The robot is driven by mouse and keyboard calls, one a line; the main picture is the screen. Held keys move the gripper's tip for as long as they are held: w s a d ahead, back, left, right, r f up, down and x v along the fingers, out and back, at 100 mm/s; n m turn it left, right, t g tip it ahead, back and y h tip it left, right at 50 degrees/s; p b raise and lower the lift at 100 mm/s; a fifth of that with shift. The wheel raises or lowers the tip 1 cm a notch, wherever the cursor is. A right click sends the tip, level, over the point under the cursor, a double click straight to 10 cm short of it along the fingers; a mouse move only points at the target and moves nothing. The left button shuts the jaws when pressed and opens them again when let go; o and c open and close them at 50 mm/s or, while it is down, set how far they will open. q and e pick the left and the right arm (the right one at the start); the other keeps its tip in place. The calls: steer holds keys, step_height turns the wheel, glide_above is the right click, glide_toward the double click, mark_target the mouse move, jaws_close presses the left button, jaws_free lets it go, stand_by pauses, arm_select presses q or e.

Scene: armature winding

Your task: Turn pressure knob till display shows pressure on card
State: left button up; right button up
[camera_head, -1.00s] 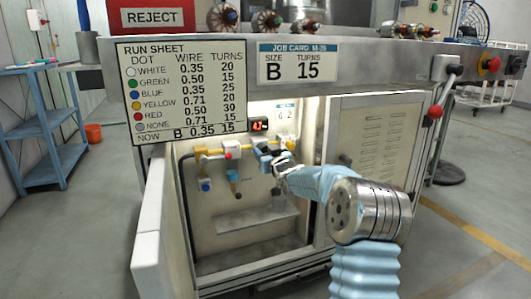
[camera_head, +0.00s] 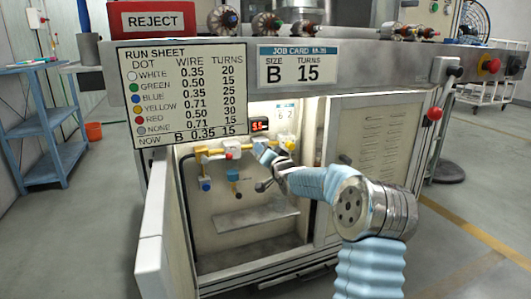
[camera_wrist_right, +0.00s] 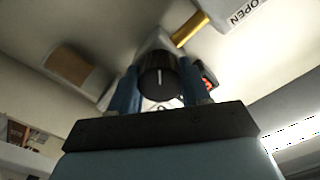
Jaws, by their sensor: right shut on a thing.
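The pressure knob is a black round knob (camera_wrist_right: 160,78) with a white pointer line, seen close in the right wrist view. My right gripper (camera_wrist_right: 160,92) has a blue finger on each side of it and is shut on it. In the head view the right gripper (camera_head: 264,150) reaches into the open cabinet and hides the knob. The red-digit display (camera_head: 259,125) above it seems to read 5.5. A small white card (camera_head: 285,112) beside the display seems to read 6.2, but its digits are tiny. My left gripper is not in view.
Yellow pipework (camera_head: 210,151) with a red-capped valve (camera_head: 232,150) and a blue knob (camera_head: 205,185) lies left of the gripper. The open cabinet door (camera_head: 150,235) stands at the left. A run sheet (camera_head: 188,95) and job card (camera_head: 297,66) hang above.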

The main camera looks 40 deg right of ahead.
stand_by(0.3)
steer(key=o, duration=1.1)
steer(key=shift+c, duration=0.2)
steer(key=v, duration=1.3)
steer(key=shift+s, duration=0.4)
